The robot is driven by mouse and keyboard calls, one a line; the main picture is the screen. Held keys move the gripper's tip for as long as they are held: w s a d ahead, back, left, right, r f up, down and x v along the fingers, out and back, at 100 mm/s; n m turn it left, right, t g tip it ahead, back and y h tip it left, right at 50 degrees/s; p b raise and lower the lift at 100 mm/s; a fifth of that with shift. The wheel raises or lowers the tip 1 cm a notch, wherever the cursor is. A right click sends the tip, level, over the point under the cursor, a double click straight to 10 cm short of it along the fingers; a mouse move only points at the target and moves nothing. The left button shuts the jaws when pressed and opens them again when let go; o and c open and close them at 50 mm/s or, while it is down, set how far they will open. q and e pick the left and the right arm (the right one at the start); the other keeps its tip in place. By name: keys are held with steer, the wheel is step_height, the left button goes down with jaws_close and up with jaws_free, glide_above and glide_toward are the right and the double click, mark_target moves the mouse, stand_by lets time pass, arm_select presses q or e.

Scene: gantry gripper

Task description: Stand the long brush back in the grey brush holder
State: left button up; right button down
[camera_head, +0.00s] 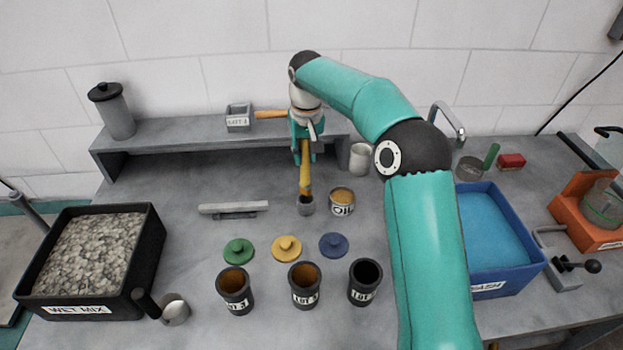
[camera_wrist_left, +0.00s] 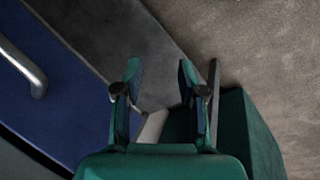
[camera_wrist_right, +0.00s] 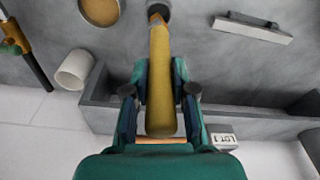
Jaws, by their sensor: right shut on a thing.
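I cannot tell how deep that end sits. My left gripper (camera_wrist_left: 158,80) is open and empty in the left wrist view, and is out of the head view.
A grey bar (camera_head: 233,208) lies left. Coloured lids (camera_head: 286,248) and dark pots (camera_head: 305,288) stand in front. A raised shelf (camera_head: 190,137) runs behind.

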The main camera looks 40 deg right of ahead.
mark_target(306, 143)
steer(key=shift+w+f+b, duration=0.1)
steer(key=shift+f+b, duration=0.2)
steer(key=shift+f, duration=0.5)
steer(key=shift+f+b, duration=0.45)
steer(key=shift+b, duration=0.05)
step_height(306, 143, down, 3)
steer(key=b, duration=0.3)
steer(key=shift+f, duration=0.15)
steer(key=c, duration=1)
jaws_free()
arm_select(q)
step_height(306, 143, down, 5)
steer(key=shift+w+d+f, duration=0.1)
steer(key=shift+d+f, duration=0.05)
arm_select(e)
steer(key=shift+o, duration=0.2)
steer(key=r, duration=0.4)
steer(key=s+r+p, duration=0.1)
steer(key=r, duration=0.3)
steer(key=r+p, duration=0.1)
steer(key=r, duration=0.3)
steer(key=shift+s+a+r, duration=0.1)
steer(key=shift+s+a, duration=0.15)
arm_select(q)
step_height(306, 143, up, 2)
steer(key=shift+r, duration=0.1)
